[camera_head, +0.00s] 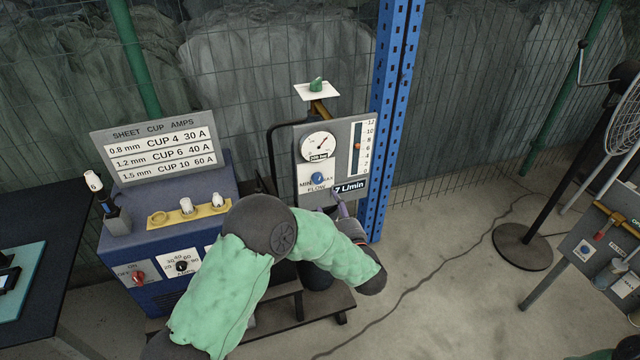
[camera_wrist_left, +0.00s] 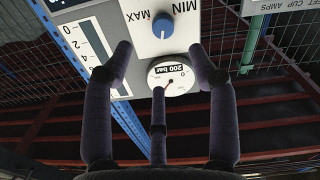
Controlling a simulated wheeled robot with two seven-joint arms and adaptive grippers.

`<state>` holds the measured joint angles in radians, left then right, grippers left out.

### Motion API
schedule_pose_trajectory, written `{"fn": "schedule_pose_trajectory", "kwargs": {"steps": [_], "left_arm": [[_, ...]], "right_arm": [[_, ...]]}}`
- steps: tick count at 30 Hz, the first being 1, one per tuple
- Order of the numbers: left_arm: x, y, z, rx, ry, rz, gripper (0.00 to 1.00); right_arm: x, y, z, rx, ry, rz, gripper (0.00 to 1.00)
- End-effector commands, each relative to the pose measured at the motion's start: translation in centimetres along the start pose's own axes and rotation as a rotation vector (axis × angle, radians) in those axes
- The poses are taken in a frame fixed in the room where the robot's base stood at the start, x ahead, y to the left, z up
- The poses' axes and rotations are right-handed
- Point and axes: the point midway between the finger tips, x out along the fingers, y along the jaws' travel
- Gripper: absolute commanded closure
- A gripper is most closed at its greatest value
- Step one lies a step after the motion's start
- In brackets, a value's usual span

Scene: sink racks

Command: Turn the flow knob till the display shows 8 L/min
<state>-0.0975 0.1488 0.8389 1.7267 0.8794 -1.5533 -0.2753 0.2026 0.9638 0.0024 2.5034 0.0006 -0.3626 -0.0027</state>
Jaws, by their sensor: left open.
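The blue flow knob (camera_head: 318,178) sits on a grey gauge panel (camera_head: 352,198), between MIN and MAX marks. My left gripper (camera_head: 340,206) is at the panel's lower edge, below the display, partly hidden by my arm. In the left wrist view its fingers are spread (camera_wrist_left: 161,50) and empty, with the knob (camera_wrist_left: 163,26) ahead between the fingertip lines, apart from them. My right gripper is not in view.
Above the knob is a round 200 bar dial (camera_head: 318,145), beside a 0–12 scale (camera_head: 361,147). A blue post (camera_head: 394,110) stands right of the panel. A blue welder cabinet (camera_head: 150,240) is at left, a fan stand (camera_head: 522,247) at right.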

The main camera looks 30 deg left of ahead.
Motion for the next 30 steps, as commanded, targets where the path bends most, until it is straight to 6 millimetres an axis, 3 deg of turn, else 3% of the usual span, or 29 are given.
{"fn": "schedule_pose_trajectory", "kwargs": {"steps": [5, 21, 30], "left_arm": [[1.0, -0.2, -0.5, -0.005, 0.017, -0.015, 0.42], [9.5, -0.3, -0.5, -0.004, 0.015, -0.013, 0.42], [10.8, -0.2, -0.6, -0.003, 0.014, -0.01, 0.42]], "right_arm": [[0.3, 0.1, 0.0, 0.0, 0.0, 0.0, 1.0], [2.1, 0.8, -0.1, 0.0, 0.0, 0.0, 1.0], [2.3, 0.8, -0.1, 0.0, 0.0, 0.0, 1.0]]}}
